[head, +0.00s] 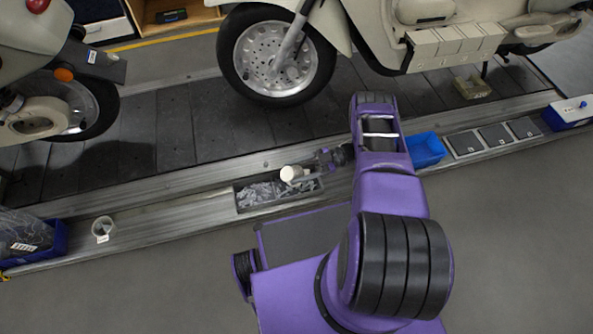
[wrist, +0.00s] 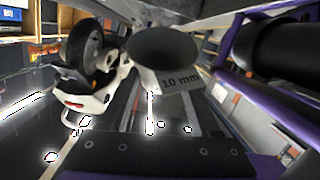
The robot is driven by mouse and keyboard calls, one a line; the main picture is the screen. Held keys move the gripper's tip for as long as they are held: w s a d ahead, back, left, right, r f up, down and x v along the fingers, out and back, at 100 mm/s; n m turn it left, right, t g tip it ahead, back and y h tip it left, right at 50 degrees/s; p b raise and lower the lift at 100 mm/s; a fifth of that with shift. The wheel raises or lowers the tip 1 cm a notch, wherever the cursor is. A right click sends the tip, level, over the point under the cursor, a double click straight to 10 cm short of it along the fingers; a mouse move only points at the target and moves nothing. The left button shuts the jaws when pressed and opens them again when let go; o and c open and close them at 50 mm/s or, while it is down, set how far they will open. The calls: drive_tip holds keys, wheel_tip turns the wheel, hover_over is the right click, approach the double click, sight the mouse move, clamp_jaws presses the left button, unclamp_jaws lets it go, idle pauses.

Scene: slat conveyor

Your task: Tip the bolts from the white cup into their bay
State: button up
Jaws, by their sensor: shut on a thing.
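My gripper (head: 310,172) is shut on the white cup (head: 291,174) and holds it over the dark tray-like bay (head: 237,200) set in the conveyor's edge rail. The cup looks tilted, with its mouth hard to make out in the head view. The bay holds a heap of grey, shiny small pieces (head: 262,193) that look like bolts. In the wrist view the cup (wrist: 180,80) shows a "10 mm" label and a dark round mouth; I see no bolts inside it.
A second, clear or pale cup (head: 103,228) with a label stands on the rail at left. A blue bin (head: 426,150) and small grey covered bays (head: 495,135) lie to the right. A blue crate (head: 50,240) sits far left. Scooters (head: 280,55) stand on the slats behind.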

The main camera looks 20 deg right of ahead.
drive_tip(key=shift+r+p, duration=1.8)
drive_tip(key=shift+r, duration=1.6)
